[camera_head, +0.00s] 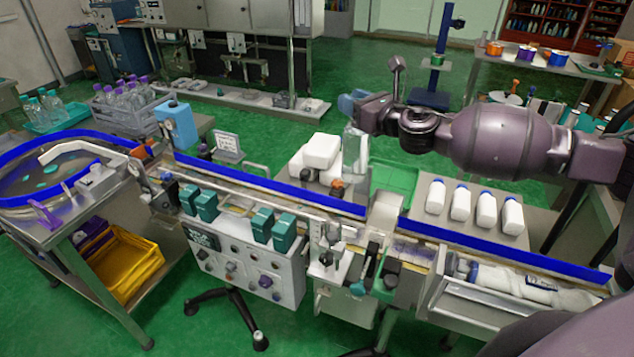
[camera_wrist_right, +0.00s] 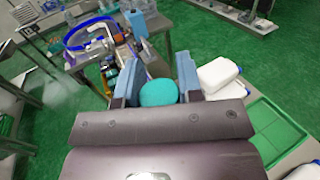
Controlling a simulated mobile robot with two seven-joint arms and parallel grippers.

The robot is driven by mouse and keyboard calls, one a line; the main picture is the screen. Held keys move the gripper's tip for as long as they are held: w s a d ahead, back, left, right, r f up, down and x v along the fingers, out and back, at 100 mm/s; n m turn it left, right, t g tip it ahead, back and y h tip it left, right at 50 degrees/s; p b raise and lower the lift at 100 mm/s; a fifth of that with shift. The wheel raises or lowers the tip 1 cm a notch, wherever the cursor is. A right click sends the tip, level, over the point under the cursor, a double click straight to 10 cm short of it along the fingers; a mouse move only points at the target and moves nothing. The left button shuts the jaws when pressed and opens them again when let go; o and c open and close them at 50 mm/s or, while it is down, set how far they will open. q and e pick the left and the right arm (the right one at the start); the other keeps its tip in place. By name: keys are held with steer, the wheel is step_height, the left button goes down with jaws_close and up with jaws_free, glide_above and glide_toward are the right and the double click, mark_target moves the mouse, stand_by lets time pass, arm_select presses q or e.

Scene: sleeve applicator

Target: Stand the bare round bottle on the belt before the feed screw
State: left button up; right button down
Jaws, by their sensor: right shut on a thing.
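My right gripper (camera_head: 352,105) is shut on a clear round bottle (camera_head: 355,150) with no visible label. The bottle hangs roughly upright in the air, above and behind the belt line. In the right wrist view its teal cap (camera_wrist_right: 158,92) shows between the two blue fingers; its body is hidden there. My left gripper is not in view.
White jugs (camera_head: 321,152) and a green tray (camera_head: 397,178) are close behind the belt near the held bottle. Several white bottles with blue caps (camera_head: 461,203) stand to the right. A control box with teal units (camera_head: 260,225) fronts the line. A round feed table (camera_head: 60,178) is left.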

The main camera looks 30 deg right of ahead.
mark_target(348, 174)
step_height(348, 174, down, 16)
steer(key=b, duration=0.2)
steer(key=shift+r+b, duration=0.25)
steer(key=shift+b, duration=0.1)
steer(key=shift+f+b, duration=0.9)
steer(key=shift+f, duration=1.05)
steer(key=shift+r, duration=0.1)
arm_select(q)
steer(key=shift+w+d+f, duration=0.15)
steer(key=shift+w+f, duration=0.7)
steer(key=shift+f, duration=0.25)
arm_select(e)
steer(key=c, duration=1.2)
jaws_free()
steer(key=shift+s+f, duration=0.1)
steer(key=shift+f, duration=0.2)
steer(key=o, duration=0.4)
steer(key=shift+r, duration=0.1)
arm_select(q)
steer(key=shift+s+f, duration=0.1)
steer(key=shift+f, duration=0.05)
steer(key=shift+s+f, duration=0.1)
arm_select(e)
steer(key=shift+r, duration=0.1)
